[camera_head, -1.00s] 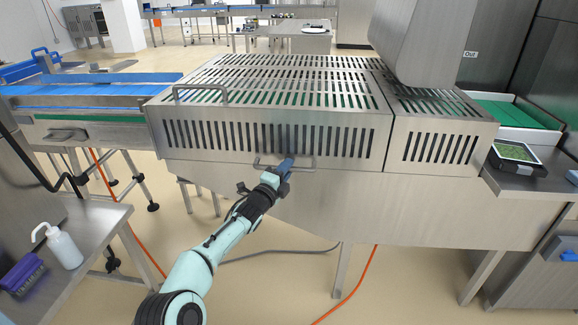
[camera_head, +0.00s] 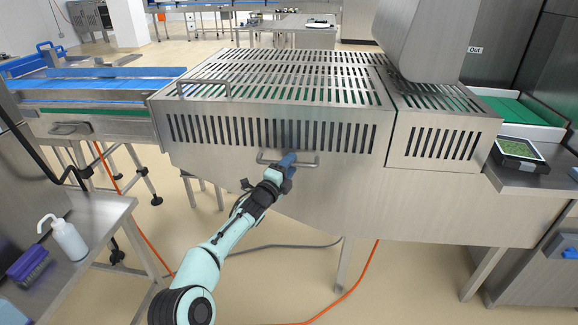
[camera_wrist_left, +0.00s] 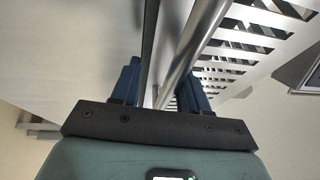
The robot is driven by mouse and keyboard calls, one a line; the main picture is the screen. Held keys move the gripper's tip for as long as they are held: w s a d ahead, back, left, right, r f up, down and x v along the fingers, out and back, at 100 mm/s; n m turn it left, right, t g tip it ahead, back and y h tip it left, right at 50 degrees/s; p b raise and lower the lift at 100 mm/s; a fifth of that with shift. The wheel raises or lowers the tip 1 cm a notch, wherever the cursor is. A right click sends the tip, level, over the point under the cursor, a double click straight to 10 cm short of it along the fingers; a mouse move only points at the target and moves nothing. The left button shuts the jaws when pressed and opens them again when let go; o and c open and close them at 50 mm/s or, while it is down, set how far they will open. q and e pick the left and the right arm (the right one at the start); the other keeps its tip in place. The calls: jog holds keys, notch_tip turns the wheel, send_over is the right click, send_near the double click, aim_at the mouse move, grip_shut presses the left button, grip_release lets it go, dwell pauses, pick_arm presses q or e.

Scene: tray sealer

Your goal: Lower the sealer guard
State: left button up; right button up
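The sealer guard (camera_head: 272,108) is a slotted steel cover. It sits down over the sealer body (camera_head: 420,205), its front face upright and its top roughly level. A bar handle (camera_head: 306,163) runs along the lower front of the guard. My left gripper (camera_head: 288,160) is at this handle, and its fingers hide part of the bar. In the left wrist view, the blue fingers of my left gripper (camera_wrist_left: 160,85) stand apart on either side of the handle bar (camera_wrist_left: 190,45). A gap shows between the left finger and the bar. My right gripper is not in view.
A second handle (camera_head: 203,86) is on the guard's top left. A blue conveyor (camera_head: 90,88) adjoins at the left. A side table (camera_head: 95,232) carries a white bottle (camera_head: 68,240) and a brush (camera_head: 28,266). A tray (camera_head: 517,150) lies at the right. A hose crosses the floor.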

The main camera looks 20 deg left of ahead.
pick_arm(q)
jog(key=shift+s, duration=0.1)
jog(key=shift+s, duration=0.35)
jog(key=s+a+f, duration=0.1)
jog(key=s+a, duration=0.1)
jog(key=s, duration=1)
jog(key=shift+s+f+p, duration=0.15)
jog(key=shift+f+p, duration=0.05)
jog(key=shift+p, duration=0.1)
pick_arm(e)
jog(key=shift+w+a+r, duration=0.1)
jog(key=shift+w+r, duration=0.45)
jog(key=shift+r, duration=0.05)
